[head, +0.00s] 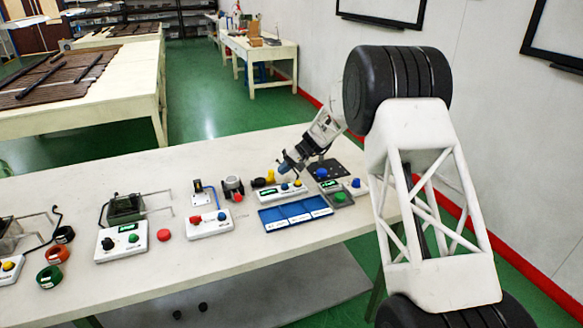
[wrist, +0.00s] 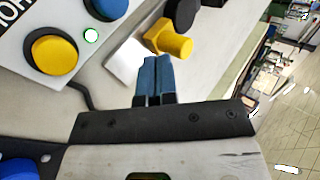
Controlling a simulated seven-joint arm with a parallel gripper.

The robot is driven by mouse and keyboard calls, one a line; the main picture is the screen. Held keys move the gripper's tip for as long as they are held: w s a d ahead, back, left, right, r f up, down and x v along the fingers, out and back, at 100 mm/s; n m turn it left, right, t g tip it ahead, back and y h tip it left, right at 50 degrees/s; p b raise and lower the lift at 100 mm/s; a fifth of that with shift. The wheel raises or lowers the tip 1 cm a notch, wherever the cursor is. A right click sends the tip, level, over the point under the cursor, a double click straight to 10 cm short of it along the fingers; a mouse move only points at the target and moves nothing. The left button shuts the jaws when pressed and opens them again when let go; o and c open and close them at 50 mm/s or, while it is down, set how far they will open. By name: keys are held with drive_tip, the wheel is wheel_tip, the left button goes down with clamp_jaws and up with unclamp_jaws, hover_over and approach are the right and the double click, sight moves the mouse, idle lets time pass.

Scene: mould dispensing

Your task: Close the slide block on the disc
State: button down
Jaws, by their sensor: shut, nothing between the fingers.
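My gripper (head: 285,167) is over the back of the white table, behind a white control box (head: 283,191). In the wrist view its two blue fingers (wrist: 153,78) are pressed together with nothing between them. A yellow piece with a round knob end (wrist: 170,40) lies just beyond the fingertips, joined to or touching a black part (wrist: 182,14). A pale flat block (wrist: 126,62) lies beside them, partly hidden by the fingers. The yellow piece (head: 270,176) and black part (head: 258,183) also show left of my gripper in the head view. I cannot tell which part is the slide block or the disc.
A blue tray (head: 296,225) lies in front of the control box. A round device (head: 233,187) stands to the left.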

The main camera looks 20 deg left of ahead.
drive_tip(key=shift+s+a, duration=0.3)
drive_tip(key=shift+a, duration=0.1)
drive_tip(key=shift+s+a, duration=0.3)
drive_tip(key=shift+a, duration=0.25)
idle(0.4)
drive_tip(key=w+d, duration=0.1)
drive_tip(key=d, duration=0.2)
drive_tip(key=w+d, duration=0.1)
drive_tip(key=shift+w+d+r, duration=0.2)
drive_tip(key=shift+w+r, duration=0.1)
drive_tip(key=shift+w, duration=0.05)
drive_tip(key=v, duration=0.9)
drive_tip(key=shift+d, duration=0.2)
drive_tip(key=shift+w+r, duration=0.1)
drive_tip(key=shift+r, duration=0.05)
